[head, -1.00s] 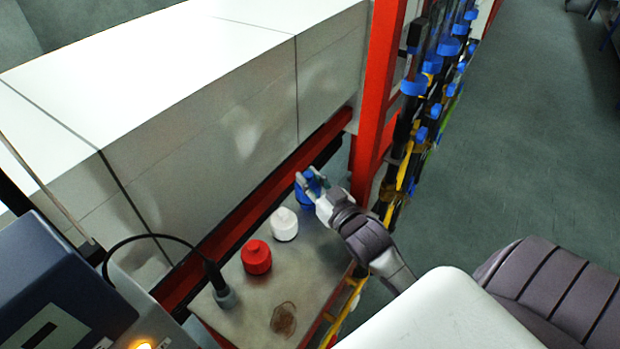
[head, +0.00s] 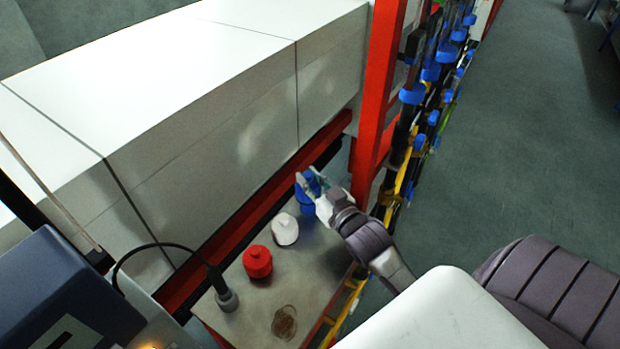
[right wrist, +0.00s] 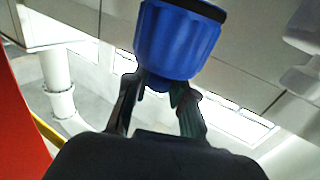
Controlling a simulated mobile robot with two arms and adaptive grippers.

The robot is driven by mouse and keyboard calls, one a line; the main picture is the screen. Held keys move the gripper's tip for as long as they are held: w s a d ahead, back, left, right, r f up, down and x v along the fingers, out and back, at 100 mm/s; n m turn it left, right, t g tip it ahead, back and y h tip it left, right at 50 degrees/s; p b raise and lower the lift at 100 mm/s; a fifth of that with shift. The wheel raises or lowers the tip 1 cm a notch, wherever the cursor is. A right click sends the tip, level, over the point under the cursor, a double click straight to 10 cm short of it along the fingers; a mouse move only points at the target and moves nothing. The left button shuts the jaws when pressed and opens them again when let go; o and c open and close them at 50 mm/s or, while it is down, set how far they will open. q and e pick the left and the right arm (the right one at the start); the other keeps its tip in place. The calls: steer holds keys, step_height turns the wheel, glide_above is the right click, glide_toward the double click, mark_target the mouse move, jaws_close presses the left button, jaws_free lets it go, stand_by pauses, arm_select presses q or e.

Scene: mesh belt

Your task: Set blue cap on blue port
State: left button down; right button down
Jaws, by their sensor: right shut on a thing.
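My right gripper (head: 309,187) is shut on the blue cap (head: 306,183) at the far end of the small grey bench. In the right wrist view the blue cap (right wrist: 178,42) hangs beyond my fingertips (right wrist: 160,88), which close around its small knob. A black rim (right wrist: 200,8) shows at the cap's far end. More blue shows just under the gripper in the head view; I cannot tell whether it is the cap's lower part or the blue port. My left gripper is not in view.
On the bench top (head: 315,265) stand a white capped piece (head: 285,230) and a red one (head: 258,262), with a black cable plug (head: 227,300) nearer. A red post (head: 375,110) rises close behind my gripper. A long white housing (head: 200,165) borders the bench on the left.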

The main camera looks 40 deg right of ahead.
steer(key=shift+r+p, duration=0.1)
steer(key=shift+p, duration=0.6)
stand_by(1.1)
steer(key=shift+f+b, duration=1.25)
steer(key=shift+f, duration=0.6)
steer(key=c, duration=1)
jaws_free()
steer(key=shift+o, duration=0.5)
steer(key=shift+s, duration=0.15)
steer(key=s, duration=1.1)
steer(key=shift+a, duration=0.1)
steer(key=shift+s+a+r, duration=0.1)
steer(key=shift+s, duration=0.3)
